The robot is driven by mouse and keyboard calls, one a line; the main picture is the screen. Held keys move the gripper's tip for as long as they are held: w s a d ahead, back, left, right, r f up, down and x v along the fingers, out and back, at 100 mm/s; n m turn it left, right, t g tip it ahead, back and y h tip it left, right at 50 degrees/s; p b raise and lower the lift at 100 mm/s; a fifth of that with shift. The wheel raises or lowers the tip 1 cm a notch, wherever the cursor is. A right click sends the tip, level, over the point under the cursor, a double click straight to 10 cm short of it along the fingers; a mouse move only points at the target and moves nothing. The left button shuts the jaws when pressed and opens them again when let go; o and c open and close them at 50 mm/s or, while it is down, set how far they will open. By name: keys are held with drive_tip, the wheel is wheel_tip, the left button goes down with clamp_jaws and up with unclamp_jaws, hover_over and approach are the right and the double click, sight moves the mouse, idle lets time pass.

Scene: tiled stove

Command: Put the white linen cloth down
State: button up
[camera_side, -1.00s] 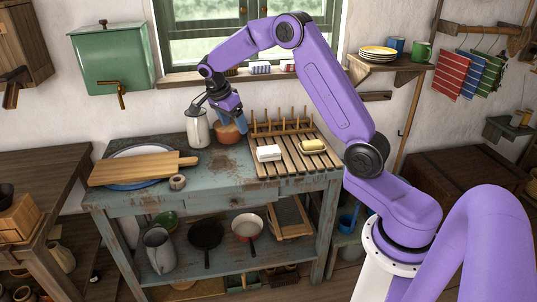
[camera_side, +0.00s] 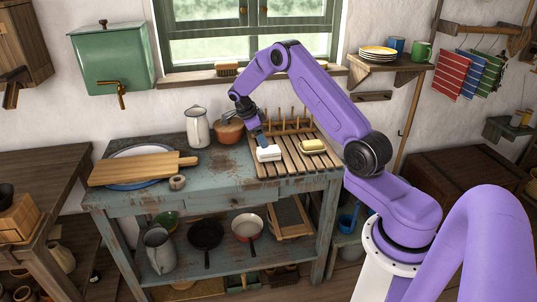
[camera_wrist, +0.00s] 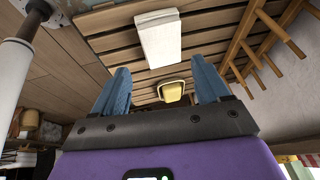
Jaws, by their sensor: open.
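A small white block-shaped thing (camera_side: 268,153), which looks like the folded white linen cloth, lies on the wooden slatted rack (camera_side: 297,170) at the right of the worn blue table. It also shows in the wrist view (camera_wrist: 158,38), flat on the slats just beyond my fingertips. My gripper (camera_side: 265,143) is low over the rack, at the back edge of the white thing. In the wrist view my gripper (camera_wrist: 160,67) has its two blue fingers spread wide, with nothing between them. Whether a finger touches the white thing cannot be told.
A yellow block (camera_side: 312,146) lies on the rack to the right, with upright pegs (camera_side: 283,119) behind. A white jug (camera_side: 198,127) and a copper-coloured pot (camera_side: 229,130) stand left of my gripper. A cutting board (camera_side: 140,167) lies further left. The table's front middle is clear.

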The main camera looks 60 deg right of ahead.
sight(268, 150)
drive_tip(key=x, duration=0.8)
drive_tip(key=c, duration=0.8)
drive_tip(key=shift+o, duration=0.2)
drive_tip(key=shift+r, duration=0.15)
